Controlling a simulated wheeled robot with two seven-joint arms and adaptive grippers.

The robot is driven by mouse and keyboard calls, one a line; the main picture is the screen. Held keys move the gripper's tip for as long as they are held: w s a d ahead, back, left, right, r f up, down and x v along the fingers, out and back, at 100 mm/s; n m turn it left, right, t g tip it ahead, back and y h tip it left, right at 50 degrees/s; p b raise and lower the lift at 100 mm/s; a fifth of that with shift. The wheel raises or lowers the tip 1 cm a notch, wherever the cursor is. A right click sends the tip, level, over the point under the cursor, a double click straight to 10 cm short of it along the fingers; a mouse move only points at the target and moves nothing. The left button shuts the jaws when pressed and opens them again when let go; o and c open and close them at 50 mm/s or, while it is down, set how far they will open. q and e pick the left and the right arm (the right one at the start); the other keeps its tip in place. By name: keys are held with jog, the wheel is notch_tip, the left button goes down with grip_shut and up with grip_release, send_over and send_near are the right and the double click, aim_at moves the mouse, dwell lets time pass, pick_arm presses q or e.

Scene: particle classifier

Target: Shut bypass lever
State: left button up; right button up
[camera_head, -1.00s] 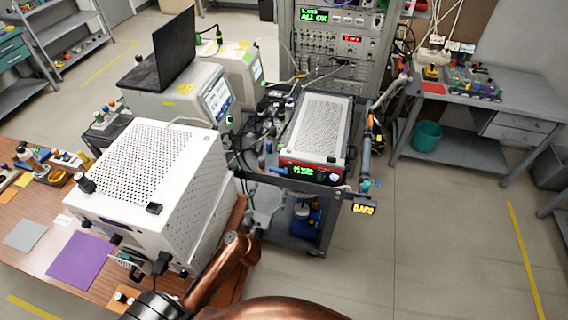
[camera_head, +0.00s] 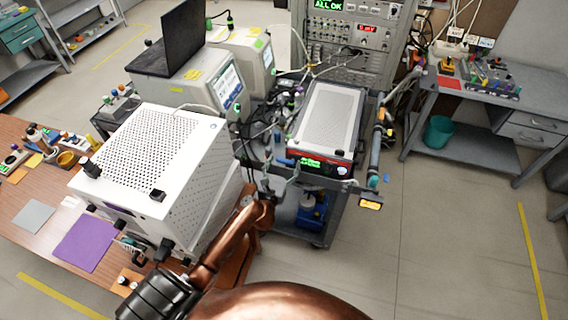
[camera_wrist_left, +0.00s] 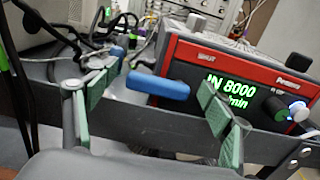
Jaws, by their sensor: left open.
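The bypass lever appears to be the blue bar (camera_wrist_left: 157,86) at the left front of the red-and-grey instrument (camera_wrist_left: 235,70). In the wrist view it lies roughly level, pointing left to right. In the head view the blue bar (camera_head: 284,162) is small, beside the instrument's green display. My left gripper (camera_wrist_left: 152,95) is open, with green-padded fingers either side of the bar in the picture; I cannot tell whether they touch it. In the head view my left gripper (camera_head: 270,178) is at the cart's front edge. My right gripper is not in view.
The instrument sits on a dark cart (camera_head: 312,183) whose front rail (camera_wrist_left: 150,122) crosses close to my fingers. Cables and tubes crowd the left. A big white perforated box (camera_head: 150,160) stands left of my arm. Open floor (camera_head: 450,240) lies to the right.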

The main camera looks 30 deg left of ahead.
pick_arm(q)
jog(key=c, duration=1.2)
jog(key=shift+o, duration=0.2)
jog(key=shift+d+r+m+p, duration=0.1)
jog(key=shift+r+m+p, duration=0.3)
jog(key=shift+p, duration=0.45)
jog(key=m+p, duration=0.2)
jog(key=p, duration=0.1)
jog(key=m+p, duration=0.1)
jog(key=shift+w+d+r+m, duration=0.1)
jog(key=shift+d+r+m, duration=0.2)
jog(key=shift+r+m, duration=0.1)
jog(key=shift+d+m+p, duration=0.2)
jog(key=shift+m+p, duration=1)
jog(key=shift+p, duration=0.1)
jog(key=shift+f, duration=0.1)
jog(key=o, duration=1.2)
jog(key=shift+c, duration=0.2)
